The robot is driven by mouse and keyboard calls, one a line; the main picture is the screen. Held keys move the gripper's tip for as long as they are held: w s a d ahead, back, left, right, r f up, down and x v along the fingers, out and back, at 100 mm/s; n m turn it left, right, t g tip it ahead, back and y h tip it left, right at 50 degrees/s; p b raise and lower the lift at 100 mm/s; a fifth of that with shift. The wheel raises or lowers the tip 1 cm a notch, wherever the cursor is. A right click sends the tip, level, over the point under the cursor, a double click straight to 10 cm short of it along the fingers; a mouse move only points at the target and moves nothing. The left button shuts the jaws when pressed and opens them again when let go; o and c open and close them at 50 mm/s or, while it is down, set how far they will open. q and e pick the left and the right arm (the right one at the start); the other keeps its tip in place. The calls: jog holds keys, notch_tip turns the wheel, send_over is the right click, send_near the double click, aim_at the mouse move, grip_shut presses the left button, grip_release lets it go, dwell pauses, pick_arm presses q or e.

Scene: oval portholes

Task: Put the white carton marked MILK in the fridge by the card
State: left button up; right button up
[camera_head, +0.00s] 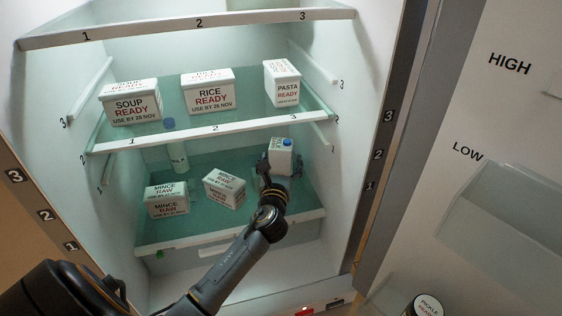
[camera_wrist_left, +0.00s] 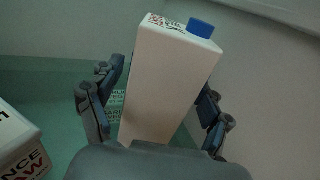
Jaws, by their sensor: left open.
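A white carton with a blue cap (camera_head: 281,158) is at the right end of the lower fridge shelf (camera_head: 232,233). It also shows in the wrist view (camera_wrist_left: 165,85), close up, leaning in the picture. Marks show on its top, but I cannot read MILK. My left gripper (camera_head: 279,170) is open, with its fingers on either side of the carton; in the wrist view the fingers (camera_wrist_left: 157,105) stand apart from its sides. The carton's base is hidden by my gripper. My right gripper is not in view. I cannot make out the card.
Boxes marked MINCE RAW (camera_head: 225,189) stand left of the carton, with a bottle (camera_head: 177,158) behind. SOUP (camera_head: 131,102), RICE (camera_head: 208,92) and PASTA (camera_head: 284,83) boxes stand on the shelf above, whose front edge (camera_head: 215,129) is numbered. A pickle jar (camera_head: 427,305) is at bottom right.

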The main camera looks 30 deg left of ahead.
pick_arm(q)
jog(key=shift+r, duration=0.25)
jog(key=b+v, duration=0.1)
jog(key=v, duration=1.1)
jog(key=shift+f, duration=0.1)
